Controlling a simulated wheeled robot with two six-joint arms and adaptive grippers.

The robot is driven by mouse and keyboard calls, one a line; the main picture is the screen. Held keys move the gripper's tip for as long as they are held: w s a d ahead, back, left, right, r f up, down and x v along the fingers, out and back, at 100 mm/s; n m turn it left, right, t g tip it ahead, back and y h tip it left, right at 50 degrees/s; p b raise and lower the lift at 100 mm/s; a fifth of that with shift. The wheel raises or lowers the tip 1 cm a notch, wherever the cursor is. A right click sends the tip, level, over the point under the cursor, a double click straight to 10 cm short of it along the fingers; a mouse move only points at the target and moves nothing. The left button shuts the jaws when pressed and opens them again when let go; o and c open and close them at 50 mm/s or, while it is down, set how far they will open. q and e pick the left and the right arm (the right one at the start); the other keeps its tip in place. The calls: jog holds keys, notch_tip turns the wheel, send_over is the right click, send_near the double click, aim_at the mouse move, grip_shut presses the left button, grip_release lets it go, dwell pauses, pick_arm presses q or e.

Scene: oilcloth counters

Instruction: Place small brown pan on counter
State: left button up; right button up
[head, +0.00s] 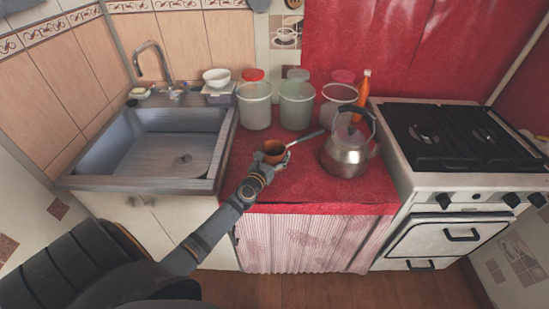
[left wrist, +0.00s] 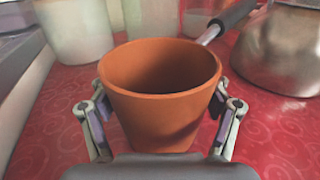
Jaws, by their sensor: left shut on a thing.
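The small brown pan (head: 273,150) is upright over the red counter (head: 300,184) between the sink and the kettle. Its handle points right and back, toward the kettle. In the left wrist view the pan (left wrist: 160,95) fills the middle, with its dark grip at the upper right. My left gripper (head: 262,168) is shut on the pan, with one finger on each side of its body in the left wrist view (left wrist: 160,120). I cannot tell whether the pan's base touches the counter. My right gripper is not in view.
A steel kettle (head: 346,153) stands close to the right of the pan. Several lidded containers (head: 297,106) and an orange bottle (head: 364,87) stand behind. The sink (head: 150,150) is left, the stove (head: 450,150) right. The counter's front strip is clear.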

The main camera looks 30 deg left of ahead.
pick_arm(q)
jog(key=o, duration=1.7)
jog(key=shift+r, duration=0.25)
jog(key=s, duration=0.4)
jog(key=s+d, duration=0.1)
jog(key=s, duration=0.3)
jog(key=s+d, duration=0.1)
jog(key=s, duration=0.3)
